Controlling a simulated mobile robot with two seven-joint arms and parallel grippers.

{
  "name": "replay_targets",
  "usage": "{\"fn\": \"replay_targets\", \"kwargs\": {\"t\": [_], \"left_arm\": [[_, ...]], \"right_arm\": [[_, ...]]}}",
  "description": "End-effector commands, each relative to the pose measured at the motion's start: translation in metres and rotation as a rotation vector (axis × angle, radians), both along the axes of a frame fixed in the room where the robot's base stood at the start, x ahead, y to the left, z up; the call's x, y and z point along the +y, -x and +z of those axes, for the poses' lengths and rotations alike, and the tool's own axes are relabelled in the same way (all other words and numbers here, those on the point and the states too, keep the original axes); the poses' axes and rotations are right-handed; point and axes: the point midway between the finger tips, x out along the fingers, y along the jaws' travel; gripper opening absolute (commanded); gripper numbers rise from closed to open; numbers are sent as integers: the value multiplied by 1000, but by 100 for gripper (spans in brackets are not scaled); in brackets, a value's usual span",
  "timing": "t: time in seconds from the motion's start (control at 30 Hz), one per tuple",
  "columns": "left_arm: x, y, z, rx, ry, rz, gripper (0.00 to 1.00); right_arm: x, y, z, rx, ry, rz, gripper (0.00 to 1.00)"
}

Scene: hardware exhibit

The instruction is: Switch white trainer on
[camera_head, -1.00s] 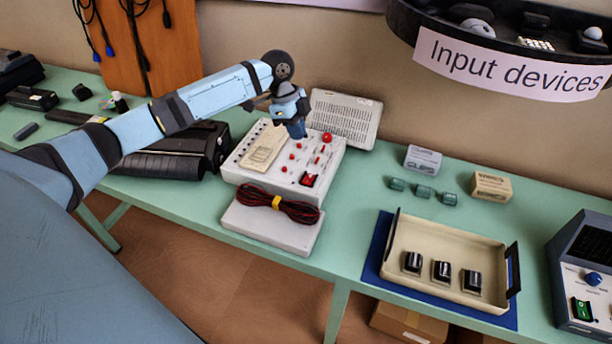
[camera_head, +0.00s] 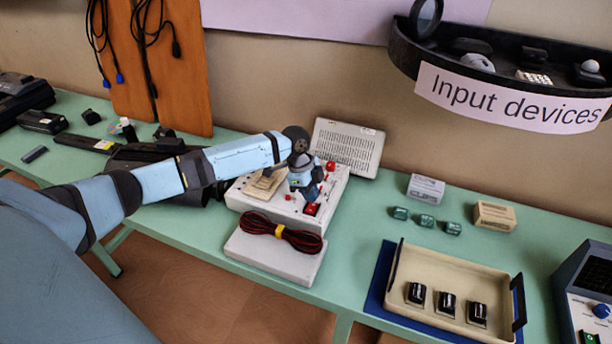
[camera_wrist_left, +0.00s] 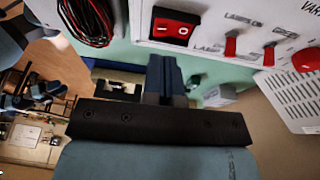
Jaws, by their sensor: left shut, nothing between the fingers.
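The white trainer (camera_head: 340,187) stands on the green bench, a pale box with red toggles and a red knob. Its red rocker switch (camera_head: 311,209) sits in a black frame near the front right of its top. In the left wrist view the rocker (camera_wrist_left: 176,27) shows "I" and "O" marks near the upper edge. My left gripper (camera_head: 310,193) is shut and empty, low over the trainer just behind the rocker. In the left wrist view its fingertips (camera_wrist_left: 166,62) appear close below the rocker, with a visible gap. My right gripper is out of view.
A white box with a red-black cable coil (camera_head: 285,236) lies in front of the trainer. A perforated grey case (camera_head: 347,147) stands behind it. A beige tray (camera_head: 408,262) with black parts is at right. Small boxes (camera_head: 425,188) and green parts are nearby.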

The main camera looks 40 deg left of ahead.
Motion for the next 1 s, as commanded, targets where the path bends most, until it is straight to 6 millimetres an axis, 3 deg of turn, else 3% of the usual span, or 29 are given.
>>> {"fn": "replay_targets", "kwargs": {"t": [0.3,1.0], "left_arm": [[0,4,-30,0,-2,1,0],[0,7,-40,-7,-5,2,0]], "right_arm": [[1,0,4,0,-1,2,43],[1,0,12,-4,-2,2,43]]}}
